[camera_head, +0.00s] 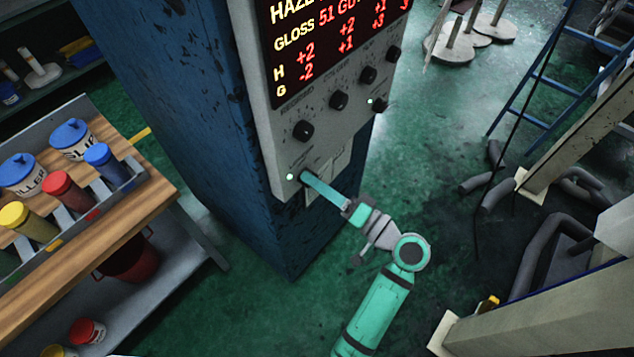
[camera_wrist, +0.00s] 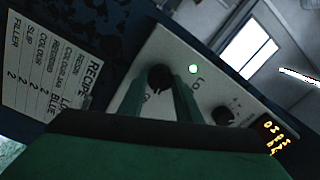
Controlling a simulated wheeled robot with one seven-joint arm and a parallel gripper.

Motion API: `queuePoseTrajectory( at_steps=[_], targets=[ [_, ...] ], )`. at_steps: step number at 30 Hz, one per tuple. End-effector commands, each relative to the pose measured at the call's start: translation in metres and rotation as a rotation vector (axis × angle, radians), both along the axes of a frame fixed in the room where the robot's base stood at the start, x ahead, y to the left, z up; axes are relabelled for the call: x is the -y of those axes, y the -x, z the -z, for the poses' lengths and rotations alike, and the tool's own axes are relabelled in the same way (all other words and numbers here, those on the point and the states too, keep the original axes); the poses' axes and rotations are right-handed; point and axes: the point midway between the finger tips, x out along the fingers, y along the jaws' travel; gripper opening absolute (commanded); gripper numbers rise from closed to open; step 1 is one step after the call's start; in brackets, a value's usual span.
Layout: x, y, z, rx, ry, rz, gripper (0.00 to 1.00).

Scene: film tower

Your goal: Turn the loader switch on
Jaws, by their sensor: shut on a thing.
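The control panel (camera_head: 285,150) is a grey face on a blue column, with a red-lettered display above its knobs. The head view hides this knob behind my fingers.
Other black knobs run up the panel, the nearest (camera_head: 303,130) just above my gripper. A wooden-topped bench (camera_head: 150,190) with paint pots stands left. A blue ladder (camera_head: 540,70) stands right. Green floor lies between.

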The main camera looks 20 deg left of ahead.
Motion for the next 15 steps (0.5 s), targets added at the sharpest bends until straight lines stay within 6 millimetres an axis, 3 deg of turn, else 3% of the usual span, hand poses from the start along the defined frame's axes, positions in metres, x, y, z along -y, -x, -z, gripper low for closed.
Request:
queuePoseTrajectory(
  at_steps=[15],
  targets=[
    [0.0004, 0.0000, 0.0002, -0.228, -0.082, 0.001, 0.08]
  ],
)
